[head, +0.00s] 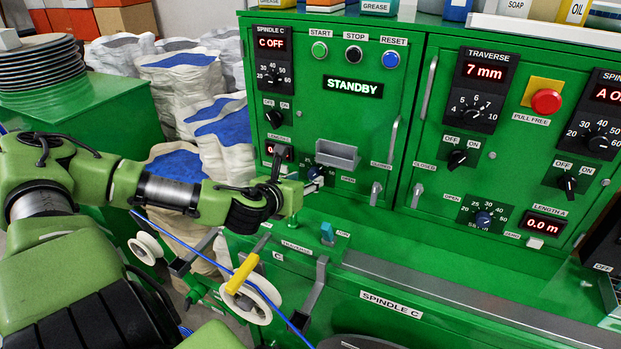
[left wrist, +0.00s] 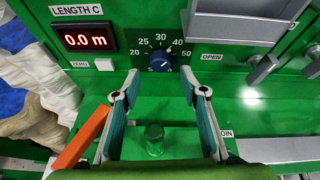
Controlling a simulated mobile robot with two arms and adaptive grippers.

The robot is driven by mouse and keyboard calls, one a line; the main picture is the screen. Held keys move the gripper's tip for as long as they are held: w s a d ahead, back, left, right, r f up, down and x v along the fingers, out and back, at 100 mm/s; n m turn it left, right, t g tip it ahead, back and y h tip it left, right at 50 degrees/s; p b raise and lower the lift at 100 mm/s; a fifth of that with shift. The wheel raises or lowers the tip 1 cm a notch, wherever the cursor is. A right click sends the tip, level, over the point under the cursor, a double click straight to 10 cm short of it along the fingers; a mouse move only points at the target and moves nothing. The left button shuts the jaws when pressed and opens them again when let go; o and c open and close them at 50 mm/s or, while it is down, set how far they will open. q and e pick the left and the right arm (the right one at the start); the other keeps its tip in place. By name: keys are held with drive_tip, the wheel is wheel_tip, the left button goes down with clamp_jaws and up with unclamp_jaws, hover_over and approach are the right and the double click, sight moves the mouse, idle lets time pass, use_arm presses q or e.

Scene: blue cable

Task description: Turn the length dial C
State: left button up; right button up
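The length dial C (left wrist: 160,61) is a dark blue knob on a black scale plate marked 20 to 50, on the green panel. In the head view the dial (head: 315,173) is partly hidden by my left gripper (head: 296,180). In the left wrist view my left gripper (left wrist: 160,77) is open, its two fingertips left and right of the knob and slightly below it, apart from it. Nothing is between the fingers. The red LENGTH C display (left wrist: 85,38) reads 0.0 m. My right gripper is in neither view.
A green knob (left wrist: 154,138) stands on the ledge below.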

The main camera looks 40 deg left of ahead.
sight(313, 177)
use_arm(q)
drive_tip(key=shift+x, duration=1.2)
drive_tip(key=shift+w+a+f, duration=0.15)
drive_tip(key=shift+w+f, duration=0.15)
drive_tip(key=shift+w, duration=0.35)
drive_tip(key=shift+c, duration=0.5)
drive_tip(key=c, duration=1)
